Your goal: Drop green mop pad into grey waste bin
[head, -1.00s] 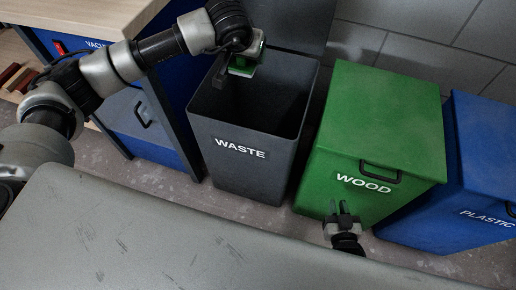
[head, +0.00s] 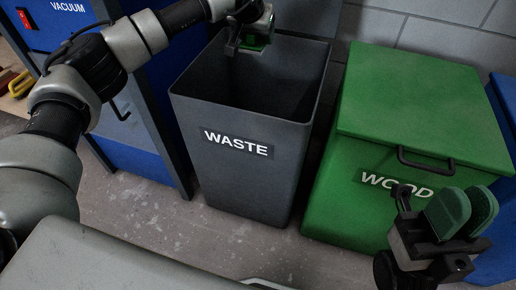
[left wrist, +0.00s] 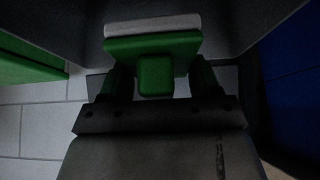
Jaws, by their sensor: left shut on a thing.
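The green mop pad (head: 256,43) is in my left gripper (head: 250,38), at the back left of the grey waste bin's mouth in the head view. In the left wrist view the pad (left wrist: 152,46) shows a pale grey layer on its far side and a green block between the fingers. The gripper is shut on that block. The waste bin (head: 235,180), lettered WASTE, has its lid (head: 308,15) raised. Its visible interior is dark; its bottom is hidden. The pad's height above the rim is hard to tell. My right gripper (head: 464,212) is open and empty, in front of the green bin.
The closed green WOOD bin (head: 420,105) stands right of the waste bin, with a blue bin (head: 506,115) beyond it. A blue VACUUM unit (head: 60,22) stands at the left. Bare floor (head: 215,235) lies in front of the bins.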

